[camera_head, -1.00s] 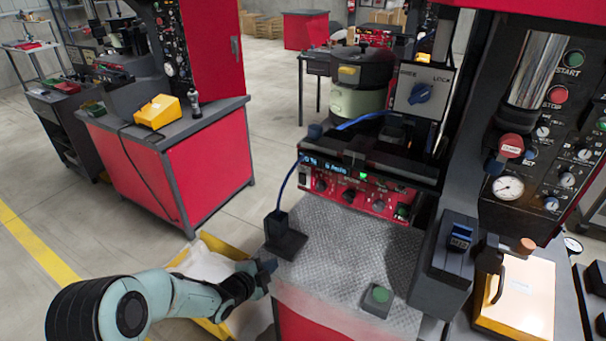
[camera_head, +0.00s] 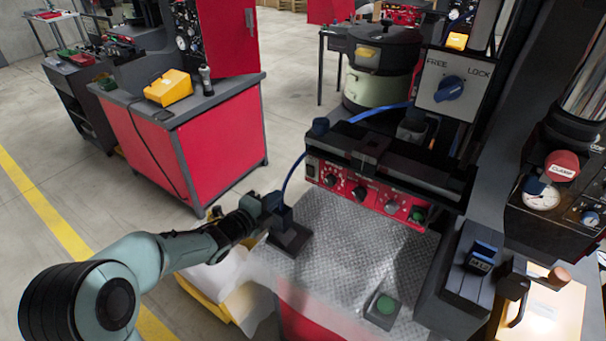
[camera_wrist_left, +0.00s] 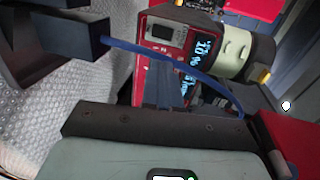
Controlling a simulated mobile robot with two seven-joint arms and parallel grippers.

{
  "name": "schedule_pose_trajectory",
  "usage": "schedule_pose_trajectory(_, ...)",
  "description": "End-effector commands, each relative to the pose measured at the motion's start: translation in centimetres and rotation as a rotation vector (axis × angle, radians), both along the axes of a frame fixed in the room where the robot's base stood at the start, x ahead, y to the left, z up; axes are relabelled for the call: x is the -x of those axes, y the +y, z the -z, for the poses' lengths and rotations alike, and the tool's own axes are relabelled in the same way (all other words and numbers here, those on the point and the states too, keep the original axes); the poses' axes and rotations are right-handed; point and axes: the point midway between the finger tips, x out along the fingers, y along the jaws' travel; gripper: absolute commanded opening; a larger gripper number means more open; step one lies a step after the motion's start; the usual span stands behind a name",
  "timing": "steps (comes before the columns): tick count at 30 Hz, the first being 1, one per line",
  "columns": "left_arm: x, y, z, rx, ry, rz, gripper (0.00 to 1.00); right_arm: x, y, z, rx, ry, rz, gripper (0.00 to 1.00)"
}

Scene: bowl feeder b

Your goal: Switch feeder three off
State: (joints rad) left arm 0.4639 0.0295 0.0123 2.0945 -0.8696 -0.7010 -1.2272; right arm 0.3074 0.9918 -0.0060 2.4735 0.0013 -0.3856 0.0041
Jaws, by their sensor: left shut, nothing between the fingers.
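A red control panel (camera_head: 365,192) with several dark knobs sits under a black rail at the far edge of the textured metal plate. A small switch (camera_head: 312,170) is at its left end; I cannot read its position. Part of a red panel (camera_wrist_left: 165,35) with lit displays shows in the left wrist view. A bowl feeder (camera_head: 382,75) stands behind; I cannot read a feeder number. My left gripper (camera_head: 274,201) is shut and empty, left of the panel and beside the black cable block. Its fingers (camera_wrist_left: 165,88) point toward the displays in the wrist view. My right gripper is out of view.
A FREE/LOCK knob (camera_head: 449,88) is above right.

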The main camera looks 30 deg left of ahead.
Motion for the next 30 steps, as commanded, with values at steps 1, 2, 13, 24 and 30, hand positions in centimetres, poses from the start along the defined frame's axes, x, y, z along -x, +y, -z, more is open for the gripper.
schedule_pose_trajectory(1, -0.7, -0.1, 0.1, 0.002, 0.000, 0.002, 0.00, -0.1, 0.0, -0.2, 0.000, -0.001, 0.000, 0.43)
schedule_pose_trajectory(2, -1.2, -0.2, 0.2, 0.003, 0.000, 0.003, 0.00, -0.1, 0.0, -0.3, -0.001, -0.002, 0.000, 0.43)
schedule_pose_trajectory(13, -8.8, -0.8, 1.5, 0.004, 0.000, 0.002, 0.00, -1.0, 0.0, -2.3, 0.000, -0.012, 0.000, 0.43)
schedule_pose_trajectory(24, -12.9, -1.0, 1.2, 0.002, 0.000, 0.000, 0.00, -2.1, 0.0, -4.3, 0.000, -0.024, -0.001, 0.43)
schedule_pose_trajectory(30, -13.0, -1.1, 1.3, 0.002, 0.000, 0.000, 0.00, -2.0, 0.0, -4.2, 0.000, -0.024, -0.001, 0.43)
